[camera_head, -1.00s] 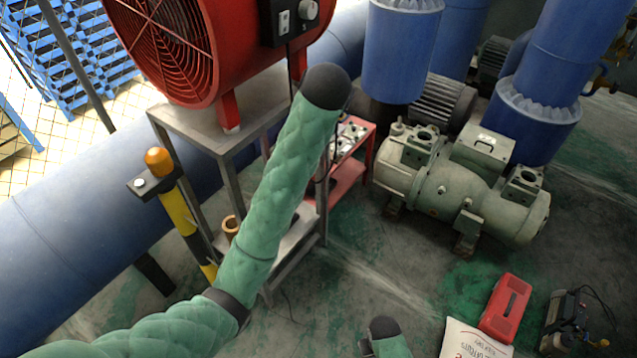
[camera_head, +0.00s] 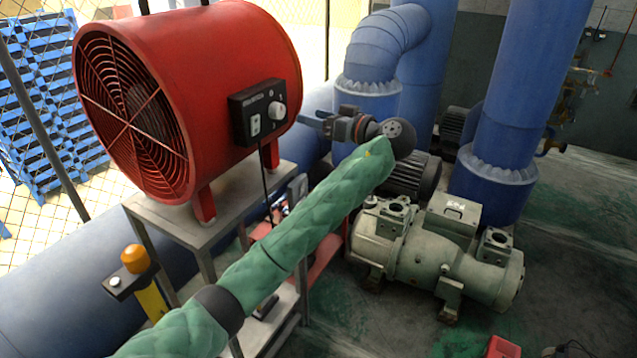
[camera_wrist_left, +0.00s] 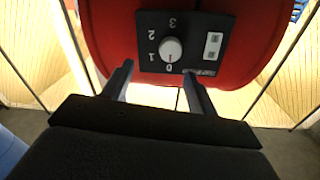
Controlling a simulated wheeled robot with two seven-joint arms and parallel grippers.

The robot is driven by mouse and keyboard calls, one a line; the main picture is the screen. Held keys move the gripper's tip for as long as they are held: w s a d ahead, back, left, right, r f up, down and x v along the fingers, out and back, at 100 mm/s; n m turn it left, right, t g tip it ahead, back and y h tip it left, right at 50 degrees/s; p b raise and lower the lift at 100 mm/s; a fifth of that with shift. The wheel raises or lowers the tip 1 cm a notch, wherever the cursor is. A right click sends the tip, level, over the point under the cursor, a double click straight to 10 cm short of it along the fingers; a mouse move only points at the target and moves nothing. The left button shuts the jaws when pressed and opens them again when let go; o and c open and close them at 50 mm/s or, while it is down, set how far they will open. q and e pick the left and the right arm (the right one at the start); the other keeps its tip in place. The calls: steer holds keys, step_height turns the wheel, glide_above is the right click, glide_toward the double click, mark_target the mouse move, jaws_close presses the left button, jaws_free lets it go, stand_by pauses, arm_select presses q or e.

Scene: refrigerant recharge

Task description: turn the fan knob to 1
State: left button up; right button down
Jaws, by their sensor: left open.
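The red drum fan (camera_head: 190,90) stands on a metal stand at the left. Its black control box (camera_head: 258,112) is on the side and carries a pale round fan knob (camera_head: 277,111) and a switch. In the left wrist view the knob (camera_wrist_left: 171,49) appears upside down with marks 0, 1, 2 and 3 around it; its red line points at 0. My left gripper (camera_head: 308,119) is just right of the box, pointing at it, apart from the knob. In the left wrist view its two fingers (camera_wrist_left: 160,85) are spread and empty, with the knob beyond them. My right gripper is not in view.
The metal stand (camera_head: 163,212) holds the fan, with a red cart (camera_head: 328,245) beside it. A yellow-black post (camera_head: 150,298) stands in front. A grey-green compressor (camera_head: 435,250) and blue pipes (camera_head: 508,110) are at the right. A black cable hangs below the control box.

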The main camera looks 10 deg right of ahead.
mark_target(282, 112)
arm_select(q)
steer(key=w+a+n+p, duration=0.1)
steer(key=a, duration=0.1)
steer(key=w+a+n+p, duration=0.1)
steer(key=a+p, duration=0.1)
steer(key=w+a+n+g+p, duration=0.1)
steer(key=a, duration=0.1)
steer(key=shift+r+y, duration=0.1)
steer(key=shift+y, duration=0.3)
steer(key=shift+w+a+p, duration=0.4)
steer(key=shift+a+p, duration=0.15)
steer(key=shift+p, duration=0.05)
steer(key=shift+f, duration=0.2)
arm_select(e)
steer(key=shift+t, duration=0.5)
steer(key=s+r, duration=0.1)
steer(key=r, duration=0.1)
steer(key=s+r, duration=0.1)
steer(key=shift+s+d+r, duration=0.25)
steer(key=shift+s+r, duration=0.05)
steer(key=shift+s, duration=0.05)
